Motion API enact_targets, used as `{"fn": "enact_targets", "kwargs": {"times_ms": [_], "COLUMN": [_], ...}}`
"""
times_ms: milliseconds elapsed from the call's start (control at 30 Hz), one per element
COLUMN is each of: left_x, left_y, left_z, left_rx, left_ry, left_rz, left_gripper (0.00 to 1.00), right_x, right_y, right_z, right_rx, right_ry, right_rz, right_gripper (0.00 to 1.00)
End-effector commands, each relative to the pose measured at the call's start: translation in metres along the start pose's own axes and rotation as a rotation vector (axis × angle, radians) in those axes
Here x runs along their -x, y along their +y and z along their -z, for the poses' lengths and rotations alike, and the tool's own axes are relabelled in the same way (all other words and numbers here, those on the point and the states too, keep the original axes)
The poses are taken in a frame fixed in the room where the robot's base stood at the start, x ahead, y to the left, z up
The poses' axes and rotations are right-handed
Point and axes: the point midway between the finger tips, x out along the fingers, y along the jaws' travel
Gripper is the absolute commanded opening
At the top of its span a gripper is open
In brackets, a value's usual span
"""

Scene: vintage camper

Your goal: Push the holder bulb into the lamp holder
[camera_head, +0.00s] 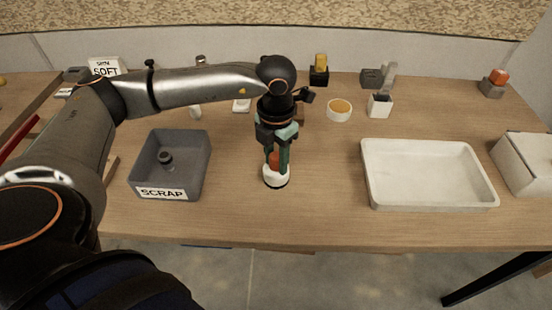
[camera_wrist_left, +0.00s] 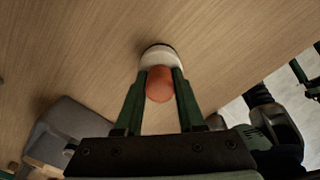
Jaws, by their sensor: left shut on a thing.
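My left gripper (camera_head: 274,164) reaches down from above near the middle of the table, shut on the orange-red holder bulb (camera_head: 274,158). The bulb also shows as a rounded orange thing between the two green fingers in the left wrist view (camera_wrist_left: 160,84). The white lamp holder (camera_head: 275,179), with a dark base, stands on the table right under the bulb. It shows just beyond the fingertips in the left wrist view (camera_wrist_left: 159,57). The bulb is at the holder's top; how deep it sits is hidden by the fingers. My right gripper is not in the head view.
A grey scrap bin (camera_head: 198,150) with a small dark part inside stands left of the holder. A white tray (camera_head: 375,195) stands to the right, a white box (camera_head: 522,165) beyond it. Several small items, including a round orange-topped dish (camera_head: 339,111), line the back.

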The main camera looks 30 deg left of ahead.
Motion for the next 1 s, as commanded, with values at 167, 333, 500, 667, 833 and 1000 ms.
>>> {"fn": "enact_targets", "kwargs": {"times_ms": [167,333,500,667,833,1000], "left_x": [-0.01,-0.013,-0.013,-0.014,-0.005,0.028], "left_y": [-0.001,-0.001,-0.001,-0.002,-0.002,-0.002], "left_z": [0.002,0.003,0.002,0.002,0.002,0.001], "left_rx": [-0.001,-0.001,0.0,0.0,-0.001,0.0], "left_ry": [0.008,0.012,0.011,0.011,0.008,-0.001], "left_rz": [0.0,0.001,0.002,0.002,0.003,0.002], "left_gripper": [0.0,0.0,0.0,0.56,0.73,0.73], "right_x": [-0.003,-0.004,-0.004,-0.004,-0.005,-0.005], "right_y": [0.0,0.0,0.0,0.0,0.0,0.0], "right_z": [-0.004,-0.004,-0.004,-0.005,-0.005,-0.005], "right_rx": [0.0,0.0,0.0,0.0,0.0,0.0], "right_ry": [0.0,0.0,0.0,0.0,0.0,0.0], "right_rz": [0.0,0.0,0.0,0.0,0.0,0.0], "right_gripper": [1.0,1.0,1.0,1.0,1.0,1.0]}}
